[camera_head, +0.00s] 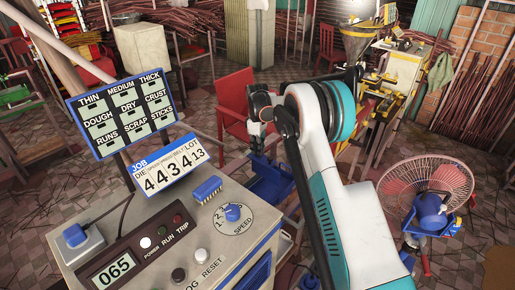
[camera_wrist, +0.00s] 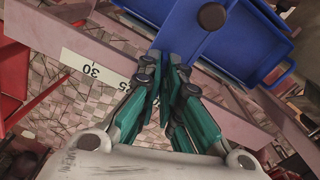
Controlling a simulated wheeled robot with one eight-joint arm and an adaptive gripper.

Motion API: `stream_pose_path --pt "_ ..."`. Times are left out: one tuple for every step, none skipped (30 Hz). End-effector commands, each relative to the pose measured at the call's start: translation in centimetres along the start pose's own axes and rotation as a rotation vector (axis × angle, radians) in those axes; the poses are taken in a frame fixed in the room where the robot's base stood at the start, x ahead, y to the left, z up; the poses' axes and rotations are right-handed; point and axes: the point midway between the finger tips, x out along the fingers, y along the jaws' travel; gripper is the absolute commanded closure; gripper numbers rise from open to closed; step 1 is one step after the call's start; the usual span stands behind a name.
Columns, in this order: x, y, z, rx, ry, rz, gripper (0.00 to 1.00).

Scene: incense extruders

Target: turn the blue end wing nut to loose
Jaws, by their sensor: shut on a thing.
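The blue wing nut (camera_wrist: 192,36) shows at the top of the wrist view, with a round dark knob or stud (camera_wrist: 212,16) at its middle. My gripper (camera_wrist: 174,72) has teal fingers, which are closed together on the near wing of the nut. The fingertips hide part of that wing. The nut sits against a larger blue part (camera_wrist: 257,62), whose full shape is cut off by the frame. In the head view a blue part (camera_head: 270,180) shows below my wrist. My fingertips and the wing nut cannot be made out there.
A pale scale strip (camera_wrist: 88,66) marked 30 runs along a reddish rail by my fingers. In the head view a control console (camera_head: 190,235) stands front left, under a sign board (camera_head: 123,113). A red chair (camera_head: 236,100) is behind my arm. A fan (camera_head: 428,190) stands right.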

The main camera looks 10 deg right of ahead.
Motion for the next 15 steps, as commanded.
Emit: stream_pose_path --pt "-0.11 0.05 -0.07 -0.044 0.002 0.002 1.0" --pt "-0.11 0.06 -0.08 -0.072 0.002 0.002 1.0" --pt "-0.12 0.06 -0.08 -0.11 0.002 0.002 1.0" --pt "-0.11 0.06 -0.08 -0.139 0.002 0.002 1.0" --pt "-0.11 0.06 -0.08 -0.167 0.002 0.002 1.0" --pt "-0.11 0.06 -0.08 -0.205 0.002 0.002 1.0" --pt "-0.12 0.06 -0.08 -0.233 0.002 0.002 1.0" --pt "-0.12 0.06 -0.08 -0.262 0.002 0.002 1.0" --pt "-0.12 0.06 -0.08 -0.299 0.002 0.002 1.0" --pt "-0.11 0.06 -0.08 -0.326 0.002 0.002 1.0" --pt "-0.12 0.06 -0.08 -0.353 0.002 0.002 1.0" --pt "-0.11 0.06 -0.08 -0.388 0.002 0.002 1.0" --pt "-0.11 0.06 -0.08 -0.414 0.002 0.003 1.0" --pt "-0.11 0.06 -0.09 -0.439 0.002 0.003 1.0" --pt "-0.11 0.06 -0.09 -0.471 0.002 0.003 1.0"
